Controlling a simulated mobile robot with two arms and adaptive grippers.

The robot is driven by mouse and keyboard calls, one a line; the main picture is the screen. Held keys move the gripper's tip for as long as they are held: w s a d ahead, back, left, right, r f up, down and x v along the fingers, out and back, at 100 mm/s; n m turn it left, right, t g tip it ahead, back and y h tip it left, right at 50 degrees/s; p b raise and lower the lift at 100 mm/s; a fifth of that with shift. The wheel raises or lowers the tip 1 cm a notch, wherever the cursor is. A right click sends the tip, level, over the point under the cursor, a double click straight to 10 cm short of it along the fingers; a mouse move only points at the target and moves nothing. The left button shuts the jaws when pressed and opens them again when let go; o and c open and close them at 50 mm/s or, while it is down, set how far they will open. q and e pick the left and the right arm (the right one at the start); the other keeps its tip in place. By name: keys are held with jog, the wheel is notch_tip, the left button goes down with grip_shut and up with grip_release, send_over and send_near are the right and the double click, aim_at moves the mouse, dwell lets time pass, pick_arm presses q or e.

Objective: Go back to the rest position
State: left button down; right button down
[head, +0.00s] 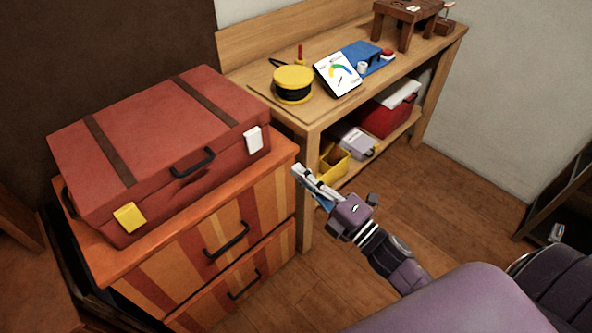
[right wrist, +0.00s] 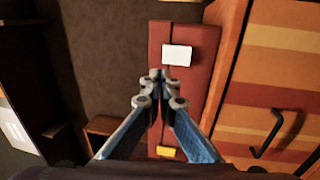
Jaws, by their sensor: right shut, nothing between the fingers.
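My right gripper (head: 299,170) is shut and empty. It hangs in the air in front of the dresser's right corner, apart from the suitcase. In the right wrist view its fingertips (right wrist: 157,76) meet, with the suitcase behind them. My left gripper is not in view. A closed red suitcase (head: 165,125) with brown straps lies on the striped wooden dresser (head: 262,215).
A wooden workbench (head: 318,122) stands behind the gripper, holding a yellow spool (head: 293,83), a tablet (head: 337,74) and a blue case (head: 366,55). Its lower shelf holds a red box (head: 388,115) and a yellow bin (head: 333,162). A dark shelf (head: 562,195) stands at right. Floor (head: 460,195) between is clear.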

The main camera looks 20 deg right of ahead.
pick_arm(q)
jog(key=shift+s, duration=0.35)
pick_arm(e)
jog(key=shift+s, duration=0.1)
jog(key=s+d+f+m+g+h, duration=0.2)
jog(key=s+f+m, duration=0.15)
jog(key=f, duration=0.85)
jog(key=s+d+f+m+g+h, duration=0.1)
jog(key=s+f+m+g+h, duration=0.2)
jog(key=f, duration=0.8)
jog(key=s+d+f+m+g+h, duration=0.15)
jog(key=f+m, duration=0.35)
jog(key=f, duration=0.7)
jog(key=s+f+m+g, duration=0.4)
jog(key=s+f+g, duration=0.1)
jog(key=s+f, duration=0.85)
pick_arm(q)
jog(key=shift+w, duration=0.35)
pick_arm(e)
jog(key=s+a+f+m+g, duration=0.1)
jog(key=s+f+m+g, duration=0.1)
jog(key=s, duration=0.8)
jog(key=s+a+f+m+g, duration=0.2)
jog(key=s+f+g, duration=0.2)
jog(key=s+f, duration=0.3)
jog(key=s, duration=0.3)
jog(key=shift+s+f, duration=0.15)
jog(key=shift+s, duration=0.15)
